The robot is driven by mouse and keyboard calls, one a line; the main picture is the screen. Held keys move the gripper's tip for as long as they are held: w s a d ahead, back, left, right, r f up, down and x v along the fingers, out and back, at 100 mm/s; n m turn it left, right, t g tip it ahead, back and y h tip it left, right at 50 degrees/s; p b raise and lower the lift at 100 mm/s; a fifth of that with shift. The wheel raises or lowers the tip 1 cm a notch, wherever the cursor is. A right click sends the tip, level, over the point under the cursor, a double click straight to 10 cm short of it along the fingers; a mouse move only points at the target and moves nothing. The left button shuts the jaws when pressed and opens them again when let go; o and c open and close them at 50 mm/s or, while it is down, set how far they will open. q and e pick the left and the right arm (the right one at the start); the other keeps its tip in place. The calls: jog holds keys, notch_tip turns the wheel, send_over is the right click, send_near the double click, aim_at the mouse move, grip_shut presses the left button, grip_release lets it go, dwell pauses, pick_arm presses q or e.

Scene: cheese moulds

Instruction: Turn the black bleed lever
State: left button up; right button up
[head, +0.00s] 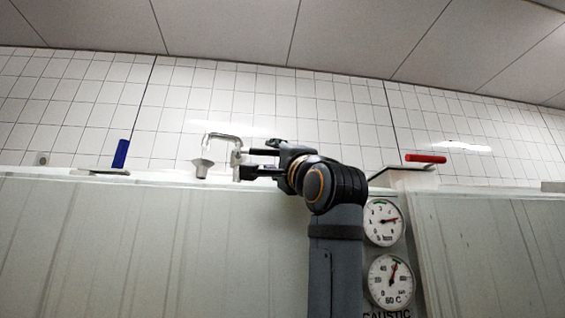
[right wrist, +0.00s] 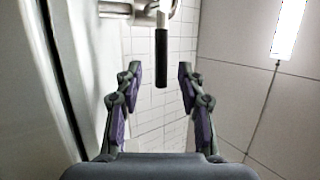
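The black bleed lever (right wrist: 161,58) is a straight dark bar. In the right wrist view it extends from a metal fitting (right wrist: 150,12) at the top, its end in line with the gap between my fingertips. My right gripper (right wrist: 160,82) is open, with a purple-padded finger on each side and visible space between each finger and the lever. In the head view my right gripper (head: 246,163) is beside a bent metal pipe (head: 222,136), and I cannot clearly make out the lever there. My left gripper is not in view.
A grey funnel (head: 202,167) sits below the pipe's end. A blue handle (head: 121,153) stands at the left and a red handle (head: 426,158) lies at the right. Two dial gauges, upper (head: 383,222) and lower (head: 391,281), are right of my arm. A tiled wall (head: 330,125) stands behind.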

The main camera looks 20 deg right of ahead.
jog(key=v, duration=0.6)
jog(key=shift+s+f, duration=0.3)
